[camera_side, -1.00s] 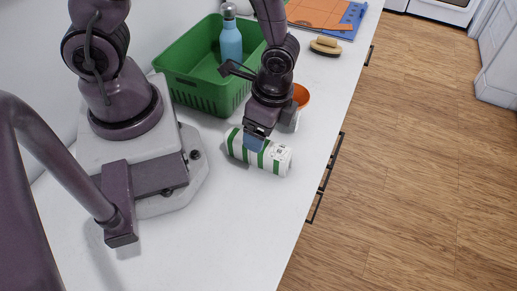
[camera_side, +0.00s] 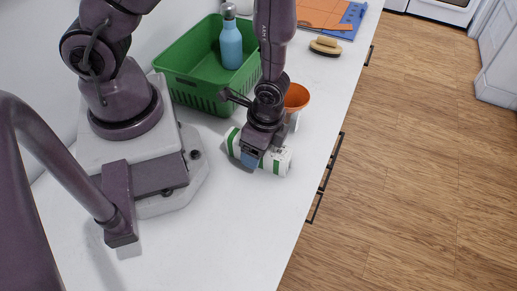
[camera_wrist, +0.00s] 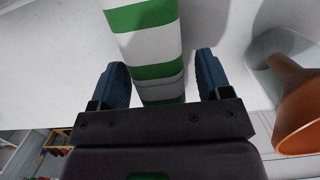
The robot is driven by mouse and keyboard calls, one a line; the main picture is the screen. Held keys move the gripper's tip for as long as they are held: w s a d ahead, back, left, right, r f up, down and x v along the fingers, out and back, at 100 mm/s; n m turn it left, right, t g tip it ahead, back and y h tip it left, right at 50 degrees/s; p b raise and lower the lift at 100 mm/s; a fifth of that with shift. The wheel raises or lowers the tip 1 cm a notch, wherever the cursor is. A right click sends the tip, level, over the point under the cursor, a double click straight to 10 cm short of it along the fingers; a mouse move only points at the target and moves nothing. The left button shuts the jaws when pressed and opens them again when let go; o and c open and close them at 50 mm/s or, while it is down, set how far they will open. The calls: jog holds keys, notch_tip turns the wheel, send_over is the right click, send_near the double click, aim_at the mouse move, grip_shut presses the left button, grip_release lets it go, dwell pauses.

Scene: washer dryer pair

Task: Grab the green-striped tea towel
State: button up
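The green-striped tea towel (camera_side: 279,161) is a white roll with green bands, lying on the white counter. In the wrist view the towel (camera_wrist: 150,45) runs from the top edge down between my fingers. My gripper (camera_side: 251,160) is low over the towel's middle, hiding part of it in the side view. In the wrist view my gripper (camera_wrist: 162,75) is open, with one blue fingertip on each side of the towel and a visible gap on both sides.
An orange funnel-shaped object (camera_side: 296,97) stands close behind my gripper; it is at the right in the wrist view (camera_wrist: 299,105). A green basket (camera_side: 190,92) holds a blue bottle (camera_side: 231,45). A brush (camera_side: 325,46) lies farther back. The front counter is clear.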

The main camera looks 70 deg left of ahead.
jog(key=c, duration=0.8)
jog(key=shift+r, duration=0.1)
